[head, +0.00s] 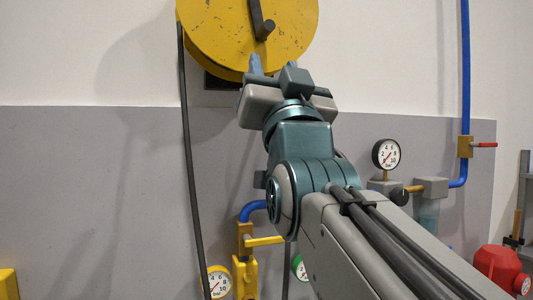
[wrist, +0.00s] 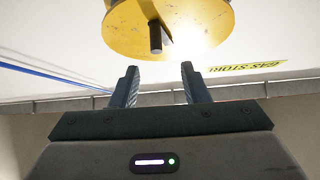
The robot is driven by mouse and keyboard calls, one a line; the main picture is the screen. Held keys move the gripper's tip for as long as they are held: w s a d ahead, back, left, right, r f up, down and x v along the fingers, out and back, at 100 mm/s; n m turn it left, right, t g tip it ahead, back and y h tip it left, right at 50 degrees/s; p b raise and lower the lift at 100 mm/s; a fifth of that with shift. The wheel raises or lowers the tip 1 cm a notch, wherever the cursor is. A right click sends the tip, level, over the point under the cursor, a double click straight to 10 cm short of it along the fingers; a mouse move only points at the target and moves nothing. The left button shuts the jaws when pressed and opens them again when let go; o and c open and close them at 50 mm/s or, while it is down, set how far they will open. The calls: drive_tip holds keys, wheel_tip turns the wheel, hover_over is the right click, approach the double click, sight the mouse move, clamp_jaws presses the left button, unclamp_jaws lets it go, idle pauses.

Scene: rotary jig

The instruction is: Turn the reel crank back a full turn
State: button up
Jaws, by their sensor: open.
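The reel (head: 215,35) is a yellow disc high on the wall in the head view, cut off by the top edge. Its dark crank (head: 257,14) carries a stubby black handle (head: 265,30) near the disc's middle. In the wrist view the reel (wrist: 190,25) is at the top, and the handle (wrist: 155,40) points toward the camera. My gripper (head: 262,65) is below the handle in the head view. In the wrist view my gripper (wrist: 159,85) is open and empty, its two fingers apart, with the handle beyond the tips and not between them.
A dark hose (head: 190,170) hangs from the reel's left side. A pressure gauge (head: 386,154) and a valve with a black knob (head: 399,195) are on the wall to the right, near a blue pipe (head: 465,70). A red can (head: 498,268) stands at lower right. A yellow valve (head: 245,262) is below my arm.

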drive_tip(key=w+d+f+g+h, duration=0.1)
drive_tip(key=w+f+g, duration=0.2)
drive_tip(key=f, duration=0.6)
drive_tip(key=shift+w+d, duration=0.35)
drive_tip(key=shift+w, duration=0.7)
